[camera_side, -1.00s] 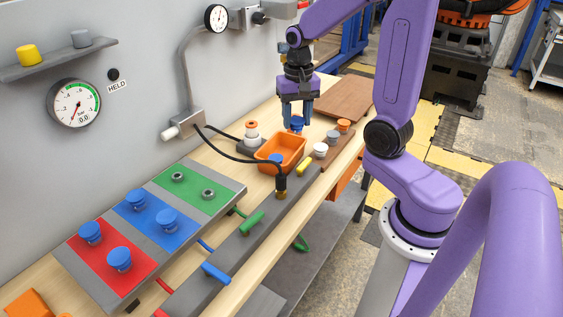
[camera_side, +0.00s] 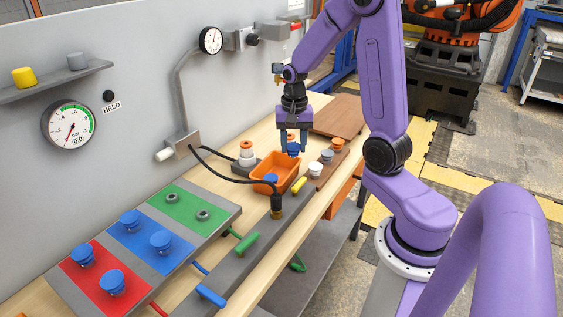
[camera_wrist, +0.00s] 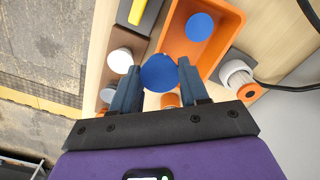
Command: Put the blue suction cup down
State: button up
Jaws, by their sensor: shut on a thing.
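My gripper (camera_side: 292,149) is shut on a blue suction cup (camera_wrist: 159,73), which also shows between the fingertips in the side view. The wrist view shows the cup between both fingers. The gripper points down and the cup is beside the far end of the orange bin (camera_side: 261,184). Whether the cup touches anything below is hard to tell. Another blue suction cup (camera_wrist: 200,27) lies inside the bin. More blue suction cups stand on the red panel (camera_side: 108,301) and the blue panel (camera_side: 138,239).
A brown rack (camera_side: 309,187) right of the bin holds white, grey and orange cups. A white-and-orange piece (camera_side: 246,150) stands left of it. A black hose arches over the bin's near side. The green panel (camera_side: 187,203) has two grey rings. A yellow bar (camera_side: 299,185) lies near the bin.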

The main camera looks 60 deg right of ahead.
jog(key=w+f, duration=0.1)
jog(key=f, duration=0.1)
jog(key=w+d+f, duration=0.1)
jog(key=w+f, duration=0.1)
jog(key=w+d+f, duration=0.1)
jog(key=w+f, duration=0.1)
jog(key=shift+f, duration=1.6)
jog(key=shift+f, duration=0.15)
jog(key=o, duration=0.9)
jog(key=shift+c, duration=0.2)
